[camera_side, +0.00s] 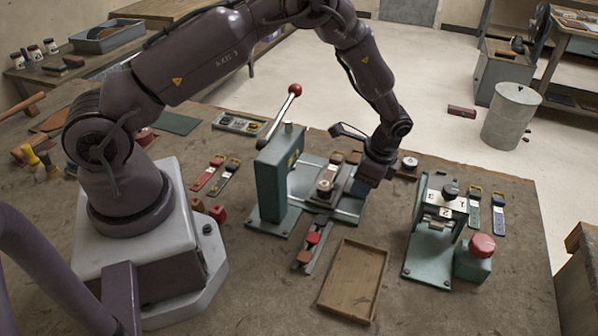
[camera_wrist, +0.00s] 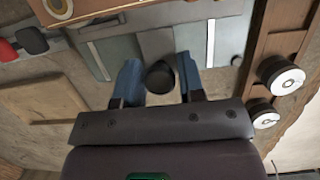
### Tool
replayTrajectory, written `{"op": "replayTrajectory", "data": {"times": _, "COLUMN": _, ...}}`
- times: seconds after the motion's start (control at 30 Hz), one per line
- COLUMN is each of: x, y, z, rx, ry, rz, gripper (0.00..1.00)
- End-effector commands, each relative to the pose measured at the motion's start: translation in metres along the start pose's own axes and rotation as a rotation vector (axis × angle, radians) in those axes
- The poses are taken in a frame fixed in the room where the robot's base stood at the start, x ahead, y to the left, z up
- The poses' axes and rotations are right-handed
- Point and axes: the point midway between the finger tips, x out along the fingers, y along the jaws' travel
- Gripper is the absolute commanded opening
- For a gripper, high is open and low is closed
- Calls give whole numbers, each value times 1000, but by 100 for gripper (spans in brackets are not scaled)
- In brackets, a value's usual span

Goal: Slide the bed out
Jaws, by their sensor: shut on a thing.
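The green stitcher (camera_side: 280,175) stands mid-bench, with a red-ball lever (camera_side: 295,90) angled up. Its flat grey-green bed area (camera_side: 310,178) with pale rails (camera_side: 345,216) lies right of the upright. A small wooden block with a round fitting (camera_side: 325,187) sits over it; part of it shows at the top left of the wrist view (camera_wrist: 65,10). In the wrist view my gripper (camera_wrist: 159,78) has blue fingers on both sides of a dark round knob (camera_wrist: 160,77), shut on it.
A shallow wooden tray (camera_side: 353,280) lies in front. A second green machine (camera_side: 436,235) and a red-topped block (camera_side: 475,256) stand right. White spools (camera_wrist: 285,76) on a wooden holder are close to my gripper.

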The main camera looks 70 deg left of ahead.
Motion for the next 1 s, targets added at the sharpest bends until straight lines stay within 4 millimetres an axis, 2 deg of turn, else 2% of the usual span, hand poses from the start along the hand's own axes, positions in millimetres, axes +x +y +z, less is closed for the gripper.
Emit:
{"op": "replayTrajectory", "data": {"times": 0.33, "x": -2, "y": 0, "z": -3, "rx": 0, "ry": 3, "rz": -2, "gripper": 23}}
{"op": "replayTrajectory", "data": {"times": 1.0, "x": -10, "y": -1, "z": -38, "rx": -1, "ry": 3, "rz": -3, "gripper": 23}}
